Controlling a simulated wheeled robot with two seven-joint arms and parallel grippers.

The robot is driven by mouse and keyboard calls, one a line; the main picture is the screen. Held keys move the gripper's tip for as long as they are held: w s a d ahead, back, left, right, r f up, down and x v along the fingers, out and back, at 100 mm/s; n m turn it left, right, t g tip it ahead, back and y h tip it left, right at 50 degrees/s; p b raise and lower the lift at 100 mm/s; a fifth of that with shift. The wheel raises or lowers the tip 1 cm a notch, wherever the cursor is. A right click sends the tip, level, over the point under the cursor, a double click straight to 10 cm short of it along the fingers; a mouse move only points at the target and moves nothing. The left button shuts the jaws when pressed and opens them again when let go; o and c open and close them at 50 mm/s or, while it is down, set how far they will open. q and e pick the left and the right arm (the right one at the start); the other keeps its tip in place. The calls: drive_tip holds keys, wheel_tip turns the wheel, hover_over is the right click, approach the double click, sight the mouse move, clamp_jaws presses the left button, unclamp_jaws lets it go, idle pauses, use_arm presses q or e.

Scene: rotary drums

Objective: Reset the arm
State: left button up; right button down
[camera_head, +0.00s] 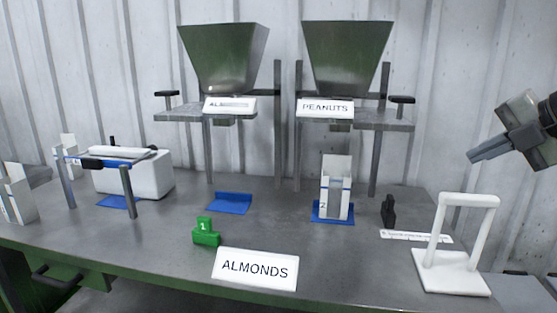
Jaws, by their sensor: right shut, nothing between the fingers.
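My right gripper (474,156) comes in from the right edge, raised above the right end of the table. It is shut with nothing in it, well clear of the white stand below. My left gripper is not in view. Two green hoppers stand at the back, one with a partly shaded label starting "AL" (222,58) and one labelled PEANUTS (347,57). A white carton marked 2 (336,190) stands upright on a blue pad under the peanuts hopper.
The grey table (270,200) holds a green block marked 1 (206,231), an ALMONDS sign (256,269), an empty blue pad (230,202), a white handle-shaped stand (453,272) and a small black object (388,211). A blue-topped frame (128,178) and white box (150,180) stand left.

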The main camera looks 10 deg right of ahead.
drive_tip(key=s+a+f+m+t, duration=0.2)
drive_tip(key=a+f+m, duration=0.15)
drive_tip(key=f, duration=0.75)
drive_tip(key=s+a+f+m+t+y, duration=0.1)
drive_tip(key=s+a+f+m+t, duration=0.3)
drive_tip(key=f, duration=0.7)
drive_tip(key=s+a+f+m, duration=0.1)
drive_tip(key=f+m, duration=0.5)
drive_tip(key=f, duration=0.5)
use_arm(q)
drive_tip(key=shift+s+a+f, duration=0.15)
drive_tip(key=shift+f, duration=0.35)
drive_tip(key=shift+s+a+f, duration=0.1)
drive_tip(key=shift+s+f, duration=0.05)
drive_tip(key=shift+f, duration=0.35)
use_arm(e)
drive_tip(key=s+a+f+m+g+h, duration=0.1)
drive_tip(key=s+a+f+m+g, duration=0.1)
drive_tip(key=s+a+f+m, duration=0.2)
drive_tip(key=s+a+f+m+g+h, duration=0.1)
drive_tip(key=s+a+f+m, duration=0.3)
drive_tip(key=s+a+f, duration=0.4)
drive_tip(key=a+g, duration=0.1)
drive_tip(key=a, duration=0.4)
drive_tip(key=shift+s+a+f+m+g, duration=0.25)
drive_tip(key=shift+s+f+m+g, duration=0.1)
drive_tip(key=shift+s+g, duration=0.05)
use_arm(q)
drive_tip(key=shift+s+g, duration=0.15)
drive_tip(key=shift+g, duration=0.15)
